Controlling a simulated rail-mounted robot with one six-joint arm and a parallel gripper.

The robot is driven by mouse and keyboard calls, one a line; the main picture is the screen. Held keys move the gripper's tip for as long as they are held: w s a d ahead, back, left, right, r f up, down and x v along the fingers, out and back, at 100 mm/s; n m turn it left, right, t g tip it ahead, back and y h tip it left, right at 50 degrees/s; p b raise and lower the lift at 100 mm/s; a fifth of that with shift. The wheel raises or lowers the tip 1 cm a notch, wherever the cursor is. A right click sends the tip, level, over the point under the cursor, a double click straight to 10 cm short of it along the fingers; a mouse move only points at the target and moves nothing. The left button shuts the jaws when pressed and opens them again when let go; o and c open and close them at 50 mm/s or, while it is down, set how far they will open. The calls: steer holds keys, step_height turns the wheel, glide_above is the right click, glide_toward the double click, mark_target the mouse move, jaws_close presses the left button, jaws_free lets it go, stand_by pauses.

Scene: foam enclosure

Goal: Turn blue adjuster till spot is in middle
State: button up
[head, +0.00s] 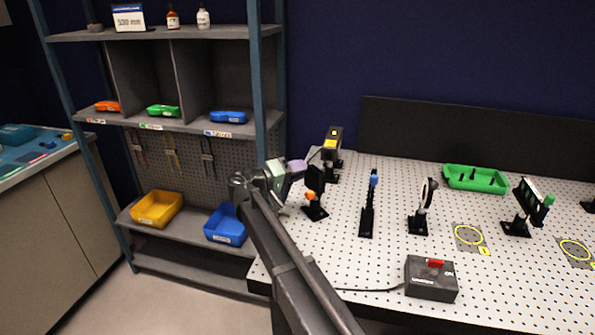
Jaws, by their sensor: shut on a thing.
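A blue adjuster (374,179) tops a thin black upright mount on the perforated board, right of my arm. My gripper (290,169) is left of it, clearly apart, at the board's left edge near the orange-knobbed mount. A round-faced black mount (428,195) stands right of the blue adjuster. A dark framed plate (527,199) with a green knob stands further right. No light spot can be made out.
An orange-knobbed mount (314,190) and a yellow-marked black box (332,145) stand close to my gripper. A grey box (431,280) with a red switch sits at the front. A green tray (474,179) lies at the back. Shelves (190,125) with bins stand left.

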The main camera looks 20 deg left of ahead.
steer(key=shift+m, duration=0.9)
steer(key=o, duration=0.9)
steer(key=v, duration=1)
steer(key=shift+s+a, duration=0.25)
steer(key=shift+s, duration=0.05)
